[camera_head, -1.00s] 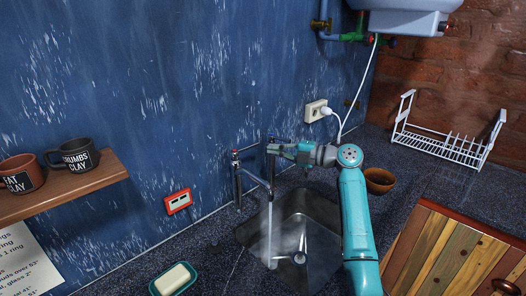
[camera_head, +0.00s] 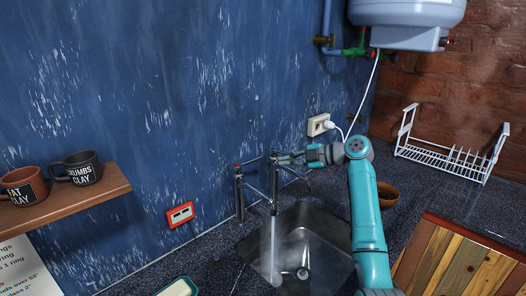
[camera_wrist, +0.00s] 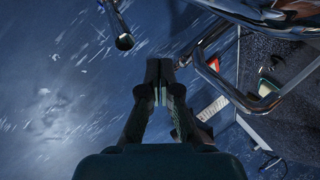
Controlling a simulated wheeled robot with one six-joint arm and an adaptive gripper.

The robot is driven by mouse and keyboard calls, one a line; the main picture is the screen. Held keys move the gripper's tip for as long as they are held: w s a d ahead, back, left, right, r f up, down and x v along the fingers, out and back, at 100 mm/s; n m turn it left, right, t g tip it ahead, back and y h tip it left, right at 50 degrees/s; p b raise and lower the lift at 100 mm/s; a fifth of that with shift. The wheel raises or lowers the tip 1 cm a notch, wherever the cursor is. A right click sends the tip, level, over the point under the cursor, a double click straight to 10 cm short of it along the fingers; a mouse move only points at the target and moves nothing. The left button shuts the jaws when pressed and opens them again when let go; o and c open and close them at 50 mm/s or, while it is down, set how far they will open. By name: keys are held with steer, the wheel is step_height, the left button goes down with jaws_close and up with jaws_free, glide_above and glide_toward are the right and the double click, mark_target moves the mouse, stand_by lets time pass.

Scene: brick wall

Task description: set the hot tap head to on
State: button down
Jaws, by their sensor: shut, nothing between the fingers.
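The chrome tap is fixed to the blue wall above the sink (camera_head: 330,232). Its left tap head (camera_head: 239,180) has a red mark on top, and its right tap head (camera_head: 274,170) stands beside my gripper. Water (camera_head: 272,245) runs from the spout (camera_head: 262,194) into the basin, with faint steam. My gripper (camera_head: 281,160) is shut and empty, at the right end of the tap. In the wrist view my gripper (camera_wrist: 159,66) has its fingers together, with chrome tap pipework (camera_wrist: 228,88) to their right. Whether the fingers touch the tap cannot be told.
A white plug sits in a wall socket (camera_head: 319,124) behind my arm. A red-framed socket (camera_head: 181,214) is left of the tap. A brown bowl (camera_head: 388,195) and a white dish rack (camera_head: 450,160) stand right. A water heater (camera_head: 405,15) hangs above.

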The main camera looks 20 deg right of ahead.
steer(key=w+a+r+m+g+h, duration=0.35)
steer(key=r+m+h, duration=0.2)
steer(key=m, duration=0.45)
steer(key=w+a+r+m+g+h, duration=0.4)
steer(key=r+m, duration=0.3)
steer(key=m, duration=0.4)
step_height(320, 180, down, 10)
steer(key=d+t, duration=0.1)
steer(key=shift+s+f, duration=0.15)
steer(key=shift+s, duration=0.15)
steer(key=shift+h, duration=0.25)
